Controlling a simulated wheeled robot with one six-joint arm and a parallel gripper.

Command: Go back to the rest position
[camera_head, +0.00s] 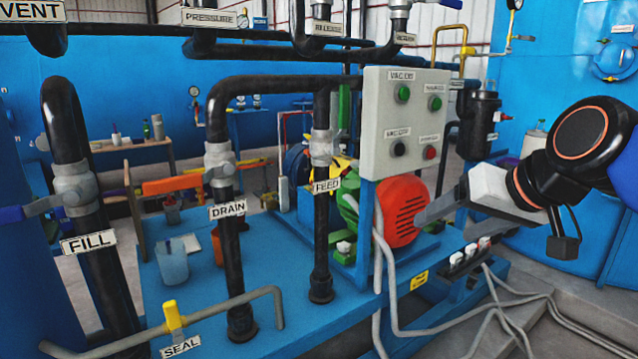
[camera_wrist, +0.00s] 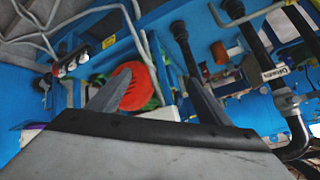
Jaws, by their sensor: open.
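My gripper (camera_head: 430,207) is at the right in the head view, at the end of my arm. Its fingertips appear in front of or beside the red round motor cover (camera_head: 401,208); I cannot tell the gap in depth. In the wrist view my gripper (camera_wrist: 152,88) has its two fingers spread wide apart with nothing between them that it holds. The red motor cover shows behind the left finger in that view.
A grey control box (camera_head: 405,120) with several buttons stands left of my arm. Black pipes labelled DRAIN (camera_head: 228,212), FEED (camera_head: 326,187) and FILL (camera_head: 88,241) rise at the left. Grey cables (camera_head: 500,318) run below my gripper. A black cylinder (camera_head: 477,125) stands behind.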

